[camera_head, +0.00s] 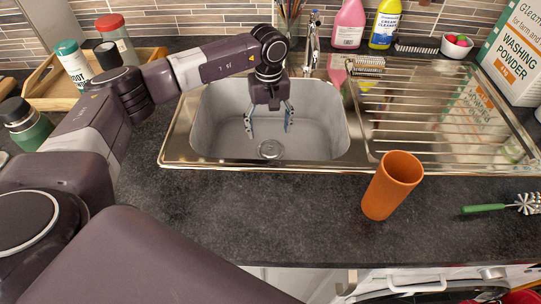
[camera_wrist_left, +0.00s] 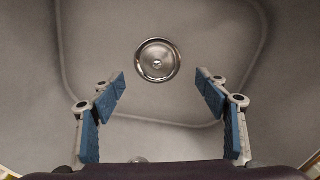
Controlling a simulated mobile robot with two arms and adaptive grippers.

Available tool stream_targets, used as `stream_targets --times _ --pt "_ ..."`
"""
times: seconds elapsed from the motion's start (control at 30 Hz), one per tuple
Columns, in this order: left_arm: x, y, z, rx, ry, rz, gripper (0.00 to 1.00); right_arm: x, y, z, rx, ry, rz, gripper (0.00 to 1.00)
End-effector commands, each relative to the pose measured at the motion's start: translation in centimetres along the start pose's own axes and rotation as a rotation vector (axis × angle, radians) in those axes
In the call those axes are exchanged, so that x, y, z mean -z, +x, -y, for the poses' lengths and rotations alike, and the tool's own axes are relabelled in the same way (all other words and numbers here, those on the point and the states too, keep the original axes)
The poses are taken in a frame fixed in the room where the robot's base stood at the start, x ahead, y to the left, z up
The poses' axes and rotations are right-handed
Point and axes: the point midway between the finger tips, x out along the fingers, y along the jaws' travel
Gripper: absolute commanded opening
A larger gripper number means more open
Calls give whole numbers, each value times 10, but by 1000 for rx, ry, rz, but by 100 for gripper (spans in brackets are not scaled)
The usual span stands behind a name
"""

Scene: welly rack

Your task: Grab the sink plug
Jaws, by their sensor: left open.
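A round, shiny metal piece with a small bright centre sits at the sink bottom, in the drain; it looks like the sink plug (camera_head: 270,149), though I cannot tell plug from drain fitting. It also shows in the left wrist view (camera_wrist_left: 158,65), upper middle. My left gripper (camera_head: 268,122) hangs inside the steel sink (camera_head: 325,120), above the bottom, fingers pointing down. In the left wrist view, the blue-padded fingers (camera_wrist_left: 161,88) are wide apart and empty, with the metal piece just beyond their tips. My right gripper is out of view.
The faucet (camera_head: 312,45) stands behind the sink. An orange cup (camera_head: 392,185) stands on the dark counter in front, and a green-handled brush (camera_head: 485,209) lies at the right. Bottles and a wooden tray (camera_head: 50,92) stand at the left. The drainboard (camera_head: 430,110) is right of the sink.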

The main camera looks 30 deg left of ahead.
Motion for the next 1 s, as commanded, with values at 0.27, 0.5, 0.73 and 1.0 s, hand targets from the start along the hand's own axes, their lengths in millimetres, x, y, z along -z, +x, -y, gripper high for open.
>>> stream_targets --times 0.27,0.5,0.73,1.0 --pt "-1 26 0 2 -1 2 68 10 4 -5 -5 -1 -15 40" --pt "-2 56 -4 3 0 3 68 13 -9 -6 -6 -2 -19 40" --pt "-1 84 -5 1 0 0 68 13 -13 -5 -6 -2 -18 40" --pt "-1 86 -5 0 0 0 66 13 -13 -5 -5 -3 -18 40"
